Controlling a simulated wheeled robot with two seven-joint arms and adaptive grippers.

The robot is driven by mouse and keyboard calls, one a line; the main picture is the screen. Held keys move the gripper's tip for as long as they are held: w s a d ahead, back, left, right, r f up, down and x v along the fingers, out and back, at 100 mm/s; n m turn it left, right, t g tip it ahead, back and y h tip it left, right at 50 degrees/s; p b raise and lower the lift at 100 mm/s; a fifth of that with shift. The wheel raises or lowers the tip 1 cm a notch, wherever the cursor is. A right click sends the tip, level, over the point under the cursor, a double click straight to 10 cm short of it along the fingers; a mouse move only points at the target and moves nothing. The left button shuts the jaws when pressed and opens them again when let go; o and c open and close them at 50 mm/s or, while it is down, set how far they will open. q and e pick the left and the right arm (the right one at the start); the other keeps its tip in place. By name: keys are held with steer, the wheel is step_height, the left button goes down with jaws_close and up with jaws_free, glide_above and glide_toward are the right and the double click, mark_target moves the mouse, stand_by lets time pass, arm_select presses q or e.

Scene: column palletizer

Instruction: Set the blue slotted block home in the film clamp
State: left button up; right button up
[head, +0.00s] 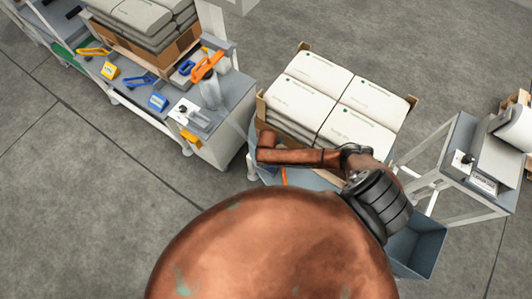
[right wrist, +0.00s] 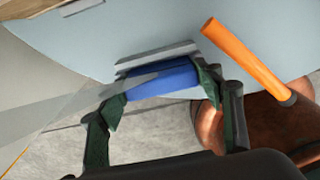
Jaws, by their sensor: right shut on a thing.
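In the right wrist view, the blue block (right wrist: 162,83) lies between the two dark green fingers of my right gripper (right wrist: 160,92), which is shut on it. The block's long side lies along a grey metal bar (right wrist: 155,59), seemingly part of the film clamp, on a pale blue-grey panel. I cannot tell whether the block is fully seated. A translucent film-like strip (right wrist: 75,108) reaches the block from the left and crosses its left part. The block's slot is not clear. In the head view my arm and body hide this spot, and my left gripper does not show.
An orange rod-like handle (right wrist: 247,60) stands close right of the right finger. In the head view, white sacks (head: 345,112) fill a pallet box ahead. A bench (head: 237,100) with coloured tools stands left; a grey stand (head: 465,150) and blue-grey bin (head: 420,247) are right.

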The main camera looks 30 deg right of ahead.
steer(key=shift+r, duration=0.1)
steer(key=shift+f, duration=0.2)
steer(key=o, duration=1.1)
steer(key=shift+o, duration=0.2)
step_height(320, 180, up, 12)
steer(key=p, duration=0.3)
steer(key=shift+r+p, duration=0.2)
steer(key=shift+p, duration=0.1)
